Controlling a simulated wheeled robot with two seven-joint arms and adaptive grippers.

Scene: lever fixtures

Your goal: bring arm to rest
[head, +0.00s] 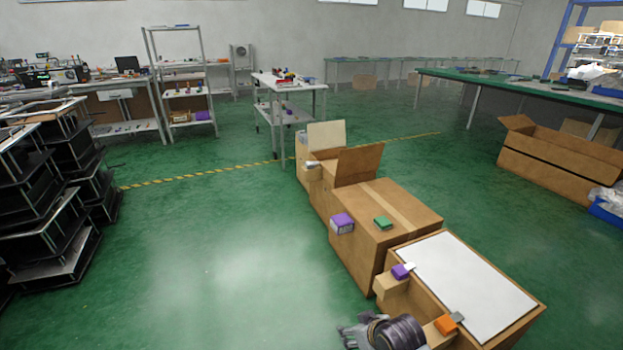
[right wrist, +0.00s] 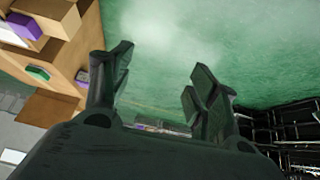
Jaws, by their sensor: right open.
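My right gripper (head: 352,332) shows at the bottom of the head view, beside the near cardboard box and left of its orange block. In the right wrist view its two fingers (right wrist: 158,78) stand apart with nothing between them, over green floor. The rest of my right arm is mostly out of view. My left gripper is not in view. Lever fixtures sit on the boxes: a purple one (head: 342,222), a green one (head: 383,222), another purple one with a white tab (head: 401,271) and an orange one with a grey tab (head: 446,325).
A row of cardboard boxes (head: 375,256) runs away from me, the nearest with a white top (head: 466,274). Black racks (head: 55,215) stand at the left. An open carton (head: 560,165) lies at the right. Green floor (head: 215,250) left of the boxes is clear.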

